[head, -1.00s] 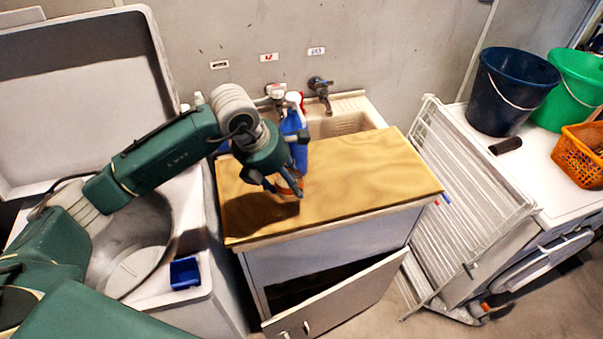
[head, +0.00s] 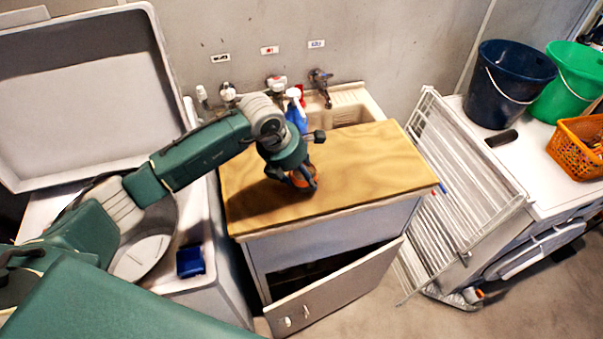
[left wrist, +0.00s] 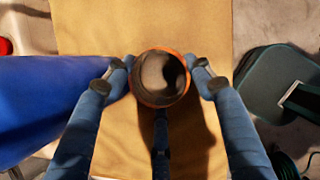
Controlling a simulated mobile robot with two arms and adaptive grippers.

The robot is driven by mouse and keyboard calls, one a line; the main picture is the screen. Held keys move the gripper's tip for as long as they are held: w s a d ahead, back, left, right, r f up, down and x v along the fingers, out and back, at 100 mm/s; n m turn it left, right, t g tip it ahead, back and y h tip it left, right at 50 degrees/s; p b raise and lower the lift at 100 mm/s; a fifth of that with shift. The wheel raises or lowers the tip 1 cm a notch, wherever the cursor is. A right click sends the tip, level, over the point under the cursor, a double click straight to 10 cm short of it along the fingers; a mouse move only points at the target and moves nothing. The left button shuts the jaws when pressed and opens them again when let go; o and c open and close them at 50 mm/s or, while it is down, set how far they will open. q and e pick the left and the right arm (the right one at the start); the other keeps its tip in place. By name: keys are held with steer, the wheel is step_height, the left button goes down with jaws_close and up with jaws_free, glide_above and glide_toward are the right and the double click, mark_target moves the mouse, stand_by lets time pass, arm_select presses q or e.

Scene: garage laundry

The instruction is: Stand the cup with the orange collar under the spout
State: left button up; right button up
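The cup with the orange collar (head: 303,181) is over the wooden counter top, near its middle-left. In the left wrist view the round cup (left wrist: 160,78) shows from above, dark inside with an orange ring. My left gripper (head: 300,172) comes down over it from the left. Its fingertips press against opposite sides of the cup, so it is shut on it. Whether the cup's base touches the counter is hard to tell. Three wall taps show behind: a left one (head: 228,93), a middle one (head: 276,86) and a right one (head: 320,80). My right gripper is not in view.
A blue spray bottle (head: 297,112) stands behind the gripper, close to it. The sink (head: 358,104) is behind the wooden counter (head: 375,160), whose right part is clear. A white drying rack (head: 455,190) leans at the right. A blue box (head: 190,262) sits at the left.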

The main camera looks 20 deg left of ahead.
arm_select(q)
steer(key=shift+o, duration=1.4)
steer(key=shift+r, duration=0.2)
steer(key=shift+s+a+r, duration=0.1)
steer(key=shift+r, duration=0.15)
steer(key=b+v, duration=0.4)
steer(key=v, duration=0.7)
steer(key=shift+r, duration=0.2)
steer(key=shift+s, duration=0.1)
